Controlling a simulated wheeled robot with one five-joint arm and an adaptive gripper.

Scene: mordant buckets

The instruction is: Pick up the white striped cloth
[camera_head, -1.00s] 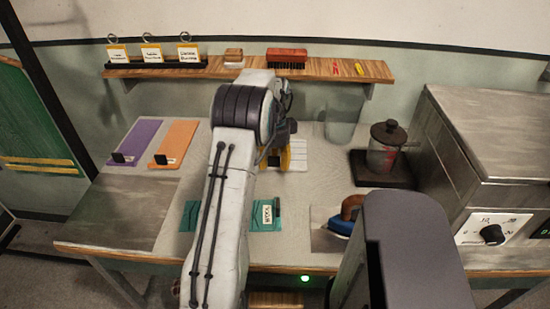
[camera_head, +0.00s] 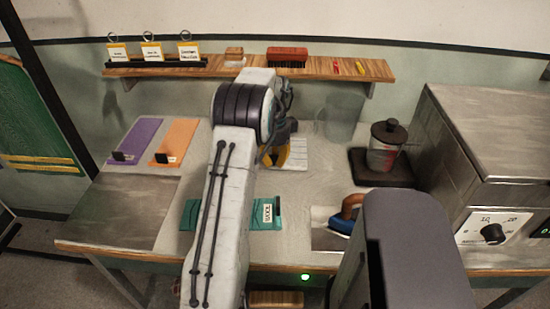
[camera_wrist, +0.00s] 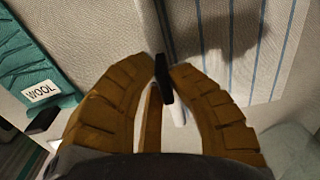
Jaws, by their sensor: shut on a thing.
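The white striped cloth (camera_head: 293,154) lies on the worktable, partly hidden behind my arm in the head view. In the wrist view the cloth (camera_wrist: 225,45) is pale with thin blue stripes, and a shadow falls on it. My gripper (camera_wrist: 163,76) has brown ribbed fingers whose tips close on a small black tab (camera_wrist: 164,80) at the cloth's near edge. In the head view my yellow gripper (camera_head: 284,156) is low at the cloth's left side, with its tips hidden. I cannot tell whether the cloth is lifted.
A teal cloth (camera_head: 265,214) labelled WOOL lies nearer, partly under my arm. Purple (camera_head: 135,138) and orange (camera_head: 178,139) cloths lie left. A clear beaker (camera_head: 343,117), a lidded jar (camera_head: 384,147) on a dark plate and an iron (camera_head: 345,218) stand right. A shelf (camera_head: 330,70) runs behind.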

